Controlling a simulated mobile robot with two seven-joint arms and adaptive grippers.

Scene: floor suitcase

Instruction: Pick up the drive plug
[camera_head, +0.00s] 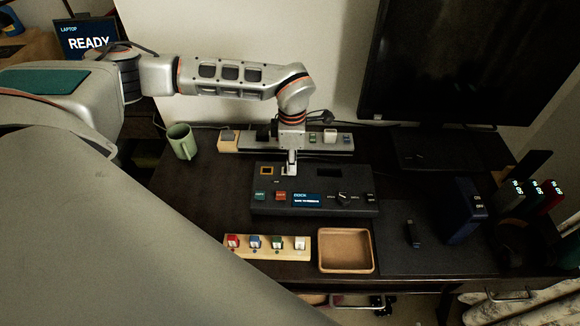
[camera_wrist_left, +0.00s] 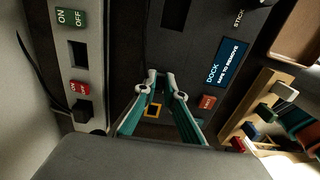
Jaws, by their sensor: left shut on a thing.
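My left gripper (camera_head: 291,168) reaches down over the back part of the black dock (camera_head: 315,206), right of a yellow-framed socket (camera_head: 267,171). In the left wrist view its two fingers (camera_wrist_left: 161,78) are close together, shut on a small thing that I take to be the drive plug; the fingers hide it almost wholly. The yellow-framed socket shows between the fingers there (camera_wrist_left: 153,110). The dock's screen (camera_wrist_left: 228,63) reads "DOCK SAFE TO REMOVE". My right gripper is not in view.
A power strip (camera_head: 345,141) with plugs and switches runs behind the dock. A green mug (camera_head: 182,142) stands left. A wooden rack (camera_head: 267,253) of coloured pieces and an empty tray (camera_head: 346,250) lie in front. A dark stick (camera_head: 412,234) is on the right mat.

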